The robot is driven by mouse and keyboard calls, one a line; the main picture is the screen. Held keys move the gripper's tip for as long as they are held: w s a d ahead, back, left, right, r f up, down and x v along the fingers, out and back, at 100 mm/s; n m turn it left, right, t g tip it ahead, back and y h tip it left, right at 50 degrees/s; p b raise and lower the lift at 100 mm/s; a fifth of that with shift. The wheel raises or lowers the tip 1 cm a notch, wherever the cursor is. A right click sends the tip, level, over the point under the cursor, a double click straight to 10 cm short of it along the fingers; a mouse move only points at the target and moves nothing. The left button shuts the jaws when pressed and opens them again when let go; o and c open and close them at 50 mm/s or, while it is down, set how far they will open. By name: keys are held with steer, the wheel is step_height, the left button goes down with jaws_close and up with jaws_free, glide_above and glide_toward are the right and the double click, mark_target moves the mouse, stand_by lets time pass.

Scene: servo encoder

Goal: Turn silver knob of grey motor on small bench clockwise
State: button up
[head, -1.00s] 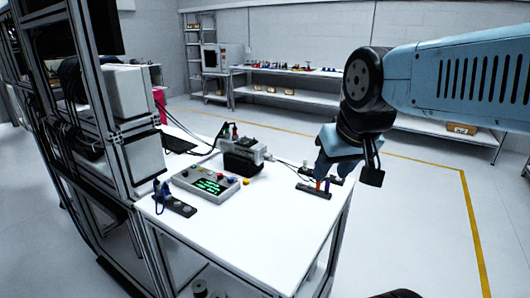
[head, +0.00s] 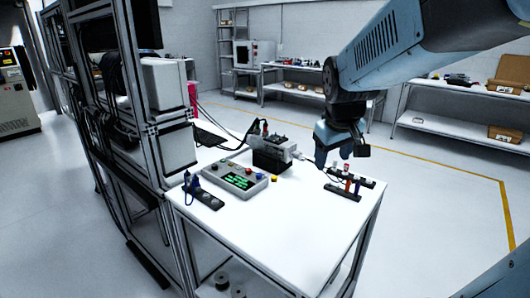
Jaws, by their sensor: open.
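The grey motor (head: 275,147) sits on a black block on the small white bench (head: 278,222), towards the back. Its silver knob is too small to make out for sure. My gripper (head: 333,158) points down over the back right of the bench, to the right of the motor and apart from it. Its fingers are open, and I see nothing between them. The gripper's height above the bench is hard to judge.
A grey control box (head: 236,179) with a green display lies left of the motor. Dark racks with coloured tools (head: 345,191) stand below and right of my gripper. A power strip (head: 203,197) lies at the left edge. The bench front is clear.

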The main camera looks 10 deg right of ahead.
steer(key=w+d+f+n+y, duration=0.1)
steer(key=w+f+n+y, duration=0.1)
steer(key=w+f, duration=0.5)
steer(key=w+d+f+n+y, duration=0.1)
steer(key=w+f+n, duration=0.2)
steer(key=w, duration=0.8)
steer(key=n+t+y, duration=0.1)
steer(key=t+y, duration=0.2)
steer(key=y, duration=0.1)
glide_toward(301, 155)
steer(key=shift+x, duration=4.55)
steer(key=shift+c, duration=0.3)
steer(key=c, duration=0.9)
steer(key=shift+d, duration=0.2)
steer(key=shift+c, duration=0.4)
steer(key=shift+a+r, duration=0.1)
steer(key=shift+a, duration=0.1)
steer(key=shift+g, duration=0.4)
